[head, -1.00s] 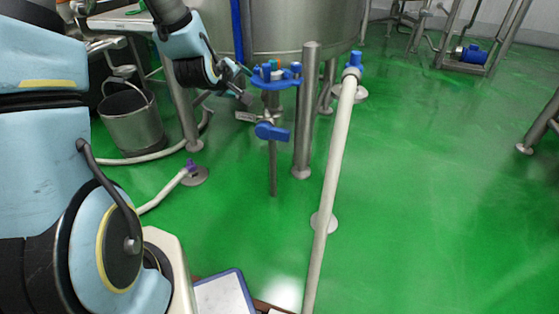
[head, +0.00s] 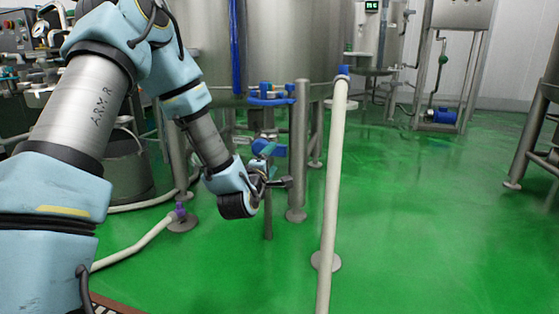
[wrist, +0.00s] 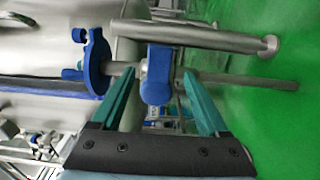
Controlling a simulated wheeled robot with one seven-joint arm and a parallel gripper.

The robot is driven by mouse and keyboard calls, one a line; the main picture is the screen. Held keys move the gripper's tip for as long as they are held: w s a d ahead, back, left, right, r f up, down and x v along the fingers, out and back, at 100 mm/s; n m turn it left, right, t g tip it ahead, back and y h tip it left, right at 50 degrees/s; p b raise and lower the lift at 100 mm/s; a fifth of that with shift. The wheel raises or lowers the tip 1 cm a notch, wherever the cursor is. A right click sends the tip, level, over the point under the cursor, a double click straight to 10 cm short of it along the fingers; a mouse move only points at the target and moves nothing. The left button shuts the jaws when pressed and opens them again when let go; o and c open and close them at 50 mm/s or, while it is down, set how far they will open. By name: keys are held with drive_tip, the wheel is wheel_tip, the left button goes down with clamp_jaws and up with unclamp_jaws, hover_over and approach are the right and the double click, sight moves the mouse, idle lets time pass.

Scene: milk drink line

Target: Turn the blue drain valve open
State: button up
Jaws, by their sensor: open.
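The blue drain valve handle (head: 276,150) is on a thin vertical pipe below a blue ring holder (head: 271,100), in front of the large steel tank. It also shows in the wrist view as a blue lever (wrist: 157,85) on a metal valve body. My gripper (head: 276,165) is close to the handle and partly hides it in the head view. Its two teal fingers (wrist: 158,76) are open, one on each side of the blue lever in the wrist view. I see gaps beside the lever; how deep it sits between the fingers I cannot tell.
A thick steel post (head: 298,160) stands just right of the valve. A pale hose with a blue end (head: 333,190) runs down further right. A steel bucket (head: 118,170) is at the left, behind my arm.

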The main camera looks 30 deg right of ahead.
sight(277, 152)
drive_tip(key=b+x, duration=0.3)
drive_tip(key=x, duration=0.6)
drive_tip(key=shift+w+d, duration=0.1)
drive_tip(key=shift+w, duration=0.05)
drive_tip(key=shift+w+d, duration=0.4)
clamp_jaws()
idle(0.8)
